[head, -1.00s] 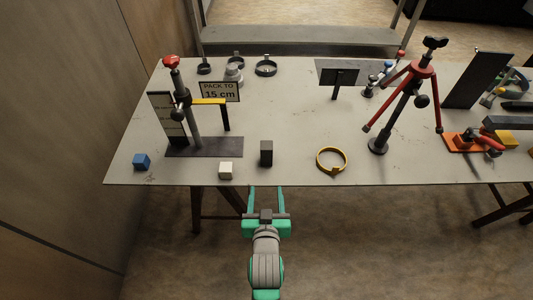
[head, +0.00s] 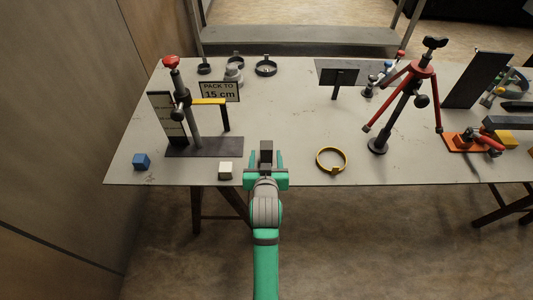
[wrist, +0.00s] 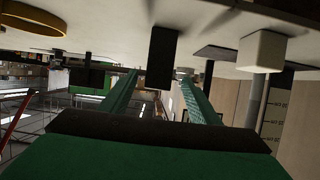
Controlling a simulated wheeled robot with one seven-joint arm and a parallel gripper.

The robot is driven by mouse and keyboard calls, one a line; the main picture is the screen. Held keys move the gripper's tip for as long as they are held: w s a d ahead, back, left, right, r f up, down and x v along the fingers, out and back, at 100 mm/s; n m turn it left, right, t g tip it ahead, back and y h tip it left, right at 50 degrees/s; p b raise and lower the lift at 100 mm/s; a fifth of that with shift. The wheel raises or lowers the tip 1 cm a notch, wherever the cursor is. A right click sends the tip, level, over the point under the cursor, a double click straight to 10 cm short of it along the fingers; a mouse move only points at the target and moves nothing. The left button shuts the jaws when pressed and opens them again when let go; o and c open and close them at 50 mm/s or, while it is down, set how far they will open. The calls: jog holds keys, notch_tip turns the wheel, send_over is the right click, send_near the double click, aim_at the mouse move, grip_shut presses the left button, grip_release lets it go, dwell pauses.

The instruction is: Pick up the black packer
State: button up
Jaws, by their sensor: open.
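The black packer (head: 266,147) is a small upright dark block near the table's front edge. My gripper (head: 266,157) is open, with one green finger on each side of the packer in the head view. In the wrist view, which looks upside down, the packer (wrist: 161,58) shows between the two fingertips (wrist: 159,76). Gaps show on both sides of it, and I see no contact. The packer's lower part is partly hidden by my gripper in the head view.
A white cube (head: 225,170) stands close on the left, and a blue cube (head: 141,161) farther left. A yellow ring (head: 331,160) lies to the right. A dark-based stand (head: 205,147) is behind left; a red tripod (head: 416,90) is at right.

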aim_at(267, 153)
jog(key=x, duration=0.5)
jog(key=shift+w, duration=0.15)
jog(key=shift+s+d, duration=0.1)
jog(key=shift+s, duration=0.1)
jog(key=shift+r, duration=0.1)
jog(key=c, duration=1.3)
